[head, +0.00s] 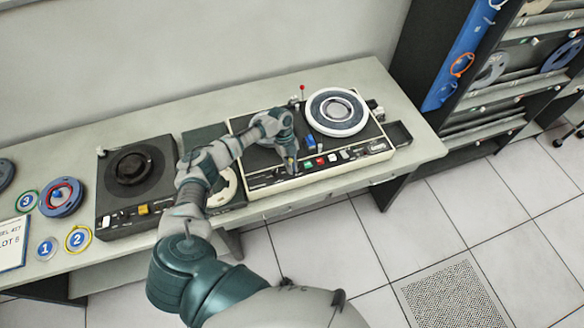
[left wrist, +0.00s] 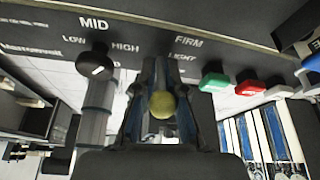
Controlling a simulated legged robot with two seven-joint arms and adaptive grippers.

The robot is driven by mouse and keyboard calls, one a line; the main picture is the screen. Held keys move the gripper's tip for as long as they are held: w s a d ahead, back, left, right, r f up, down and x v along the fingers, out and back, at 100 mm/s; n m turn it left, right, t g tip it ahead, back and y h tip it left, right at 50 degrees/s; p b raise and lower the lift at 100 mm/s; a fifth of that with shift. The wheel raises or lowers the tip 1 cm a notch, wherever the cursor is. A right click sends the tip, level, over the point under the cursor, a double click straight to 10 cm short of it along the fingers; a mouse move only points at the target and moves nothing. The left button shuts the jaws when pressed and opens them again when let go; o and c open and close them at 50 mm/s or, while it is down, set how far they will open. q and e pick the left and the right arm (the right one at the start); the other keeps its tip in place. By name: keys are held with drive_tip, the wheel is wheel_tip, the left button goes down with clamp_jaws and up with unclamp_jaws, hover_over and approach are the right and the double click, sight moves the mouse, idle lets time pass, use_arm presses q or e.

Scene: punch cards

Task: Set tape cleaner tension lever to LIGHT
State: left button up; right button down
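The tape cleaner (head: 262,185) is the black and cream unit on the bench in the head view. My left gripper (head: 290,160) reaches down at its front control strip. In the left wrist view, a yellow ball knob (left wrist: 162,104), seemingly the tension lever's end, sits between the two fingers of my left gripper (left wrist: 167,75). The fingers are apart around it; I cannot tell whether both press on it. FIRM (left wrist: 188,41) and LIGHT (left wrist: 182,57) labels are just right of the fingers there. The lever's shaft is hidden, so its setting is unclear. My right gripper is not in view.
A black knob (left wrist: 95,61) marked MID, LOW and HIGH is left of the fingers in the left wrist view. Green (left wrist: 215,82) and red (left wrist: 250,85) buttons are on the right. A white reel (head: 337,110) tops the unit. Another deck (head: 137,175) stands at left.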

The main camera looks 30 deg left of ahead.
use_arm(q)
drive_tip(key=o, duration=0.3)
drive_tip(key=shift+w+a+r, duration=0.2)
drive_tip(key=shift+w, duration=0.05)
drive_tip(key=shift+o, duration=0.2)
drive_tip(key=shift+s+f, duration=0.1)
drive_tip(key=shift+f, duration=0.05)
drive_tip(key=v, duration=1.2)
